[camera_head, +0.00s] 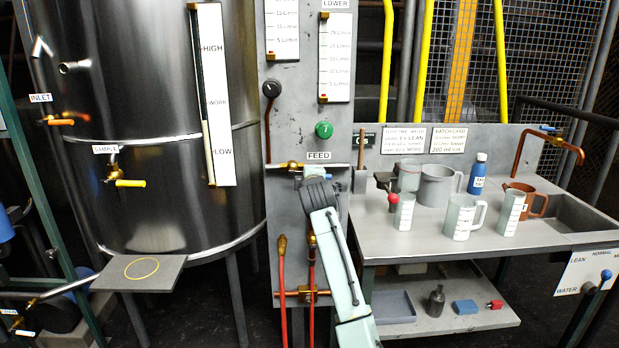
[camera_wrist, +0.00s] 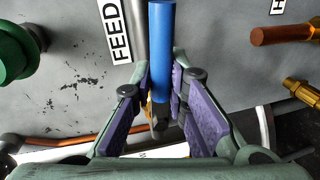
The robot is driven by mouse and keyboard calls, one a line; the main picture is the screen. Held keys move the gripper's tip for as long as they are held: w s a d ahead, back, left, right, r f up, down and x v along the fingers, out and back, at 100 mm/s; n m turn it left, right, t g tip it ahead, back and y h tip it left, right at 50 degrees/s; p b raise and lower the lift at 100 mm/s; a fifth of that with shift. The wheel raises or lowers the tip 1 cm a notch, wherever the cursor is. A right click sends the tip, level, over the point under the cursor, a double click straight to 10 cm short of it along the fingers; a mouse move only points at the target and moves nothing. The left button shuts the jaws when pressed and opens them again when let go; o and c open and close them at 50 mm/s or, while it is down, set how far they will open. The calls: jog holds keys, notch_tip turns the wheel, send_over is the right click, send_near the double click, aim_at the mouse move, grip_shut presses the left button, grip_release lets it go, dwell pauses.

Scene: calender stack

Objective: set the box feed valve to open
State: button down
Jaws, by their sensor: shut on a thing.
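The feed valve sits on the grey panel just below the FEED label (camera_head: 319,155), on a horizontal pipe with a brass body (camera_head: 290,166). Its blue lever handle (camera_wrist: 161,50) shows clearly in the wrist view, straight and roughly parallel to the grey pipe (camera_wrist: 138,30) beside the FEED label. The fingers hide much of the valve body.
A green knob (camera_head: 323,129) and a black knob (camera_head: 271,89) stand out above the valve. Red hoses (camera_head: 282,270) hang below. The steel tank (camera_head: 150,150) is to the left. A bench (camera_head: 400,255) with jugs, a blue bottle (camera_head: 478,173) and a sink is to the right.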

jog(key=shift+r+n, duration=0.1)
jog(key=shift+n, duration=0.3)
dwell(0.3)
jog(key=c, duration=1.6)
grip_release()
jog(key=shift+r, duration=0.1)
jog(key=s, duration=0.4)
jog(key=s+r, duration=0.1)
jog(key=s, duration=0.3)
jog(key=s+r, duration=0.1)
jog(key=s, duration=0.2)
jog(key=shift+s+r, duration=0.15)
jog(key=shift+s, duration=0.25)
